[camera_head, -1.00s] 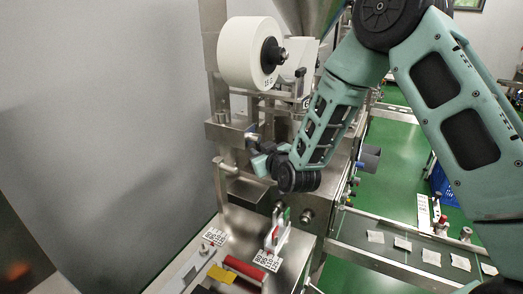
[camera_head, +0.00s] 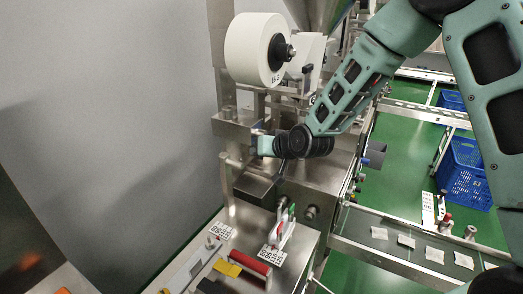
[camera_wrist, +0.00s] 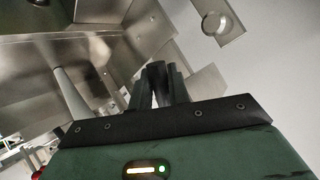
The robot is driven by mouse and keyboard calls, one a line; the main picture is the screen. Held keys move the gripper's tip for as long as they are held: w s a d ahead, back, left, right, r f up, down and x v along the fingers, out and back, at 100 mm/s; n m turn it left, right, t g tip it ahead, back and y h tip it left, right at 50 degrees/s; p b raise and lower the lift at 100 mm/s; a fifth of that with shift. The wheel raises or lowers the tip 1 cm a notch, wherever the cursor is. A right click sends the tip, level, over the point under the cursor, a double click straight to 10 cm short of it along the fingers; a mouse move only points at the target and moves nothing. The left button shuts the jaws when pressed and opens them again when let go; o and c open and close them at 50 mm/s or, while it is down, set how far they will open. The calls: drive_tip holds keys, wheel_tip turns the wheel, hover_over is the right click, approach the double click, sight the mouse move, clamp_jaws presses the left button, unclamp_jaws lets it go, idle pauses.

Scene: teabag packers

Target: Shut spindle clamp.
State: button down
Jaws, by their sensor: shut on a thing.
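My gripper (camera_head: 262,145) is at the left front of the steel machine, below the white roll (camera_head: 249,46). In the wrist view, its dark fingers (camera_wrist: 157,78) are shut on a dark rod-like part (camera_wrist: 155,70). I cannot tell for sure whether this part is the handle of the spindle clamp. The roll sits on a spindle with a dark hub (camera_head: 279,52). In the head view, my gripper's fingertips and what they hold are too small and partly hidden to make out.
The steel machine (camera_head: 325,175) stands close behind and below my gripper. A bench with a red-handled tool (camera_head: 250,262) and labels (camera_head: 270,254) is below it. A conveyor with several teabags (camera_head: 406,240) runs at the right. Blue crates (camera_head: 465,180) stand on the green floor.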

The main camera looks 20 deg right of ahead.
idle(0.5)
drive_tip(key=c, duration=1.3)
unclamp_jaws()
drive_tip(key=shift+v, duration=8.75)
drive_tip(key=shift+f, duration=0.1)
